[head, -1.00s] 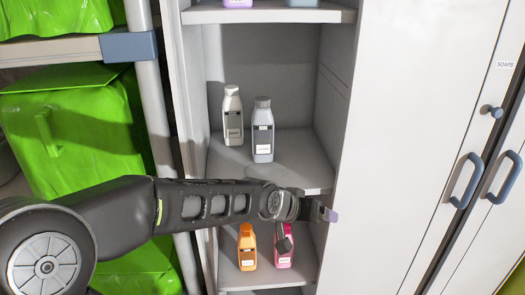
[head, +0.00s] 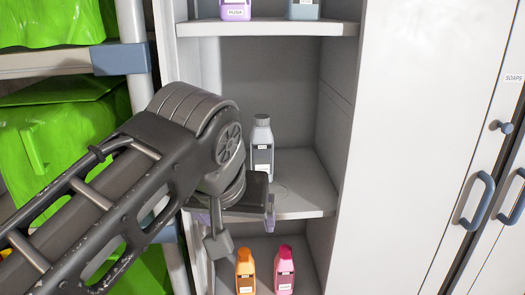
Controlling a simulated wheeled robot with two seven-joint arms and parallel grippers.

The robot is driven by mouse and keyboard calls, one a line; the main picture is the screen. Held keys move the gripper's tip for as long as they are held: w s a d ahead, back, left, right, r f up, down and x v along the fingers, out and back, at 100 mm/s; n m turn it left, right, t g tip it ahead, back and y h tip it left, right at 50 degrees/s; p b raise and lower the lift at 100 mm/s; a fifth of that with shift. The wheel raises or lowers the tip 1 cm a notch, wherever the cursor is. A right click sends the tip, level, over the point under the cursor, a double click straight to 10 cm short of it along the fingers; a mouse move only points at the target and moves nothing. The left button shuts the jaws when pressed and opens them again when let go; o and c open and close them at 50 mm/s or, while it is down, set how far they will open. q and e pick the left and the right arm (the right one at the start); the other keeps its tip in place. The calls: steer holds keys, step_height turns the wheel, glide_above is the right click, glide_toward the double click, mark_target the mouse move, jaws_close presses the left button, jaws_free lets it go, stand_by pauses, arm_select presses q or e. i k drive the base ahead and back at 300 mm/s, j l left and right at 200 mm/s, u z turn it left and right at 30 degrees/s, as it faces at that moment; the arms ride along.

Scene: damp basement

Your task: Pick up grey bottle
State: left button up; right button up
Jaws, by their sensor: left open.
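The grey bottle (head: 263,153), with a darker grey cap and a pale label, stands upright on the middle shelf (head: 305,200) of the open cabinet. My left gripper (head: 237,213) is open and empty at the front edge of that shelf, in front of and below the bottle. It looks apart from the bottle and hides part of its lower end. My left arm covers the left part of the shelf, where a second, paler bottle is hidden now. My right gripper is not in view.
An orange bottle (head: 245,272) and a pink bottle (head: 284,272) stand on the shelf below. A purple bottle (head: 235,8) and a blue-grey bottle (head: 303,8) are above. Closed white doors (head: 420,130) are at right. The middle shelf is clear right of the grey bottle.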

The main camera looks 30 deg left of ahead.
mark_target(261, 139)
steer(key=i+j, duration=0.6)
steer(key=i, duration=0.2)
